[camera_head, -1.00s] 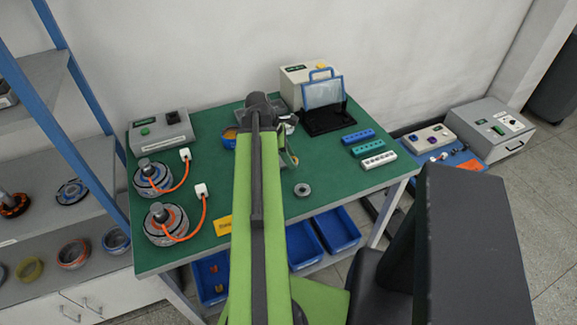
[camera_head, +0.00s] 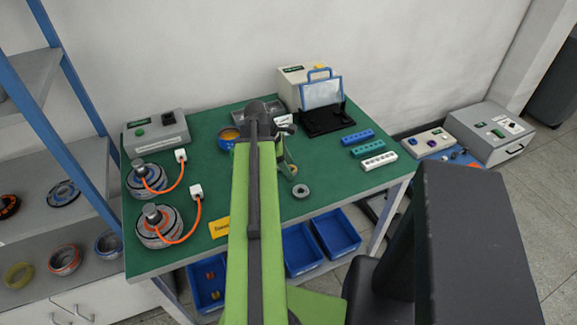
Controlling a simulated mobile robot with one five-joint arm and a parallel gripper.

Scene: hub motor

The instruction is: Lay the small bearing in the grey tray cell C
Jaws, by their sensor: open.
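The small bearing (camera_head: 301,190), a dark grey ring, lies flat on the green table just right of my arm. My gripper (camera_head: 292,173) shows beside the arm, a little above and left of the bearing in the picture. It is open and appears apart from the bearing. Its fingers are small and partly hidden by the arm.
Two motors with orange cables (camera_head: 158,225) stand at the left, by a grey box (camera_head: 156,134). Blue, teal and white blocks (camera_head: 379,161) lie at the right. A black stand with a clear panel (camera_head: 321,93) is behind. Table around the bearing is clear.

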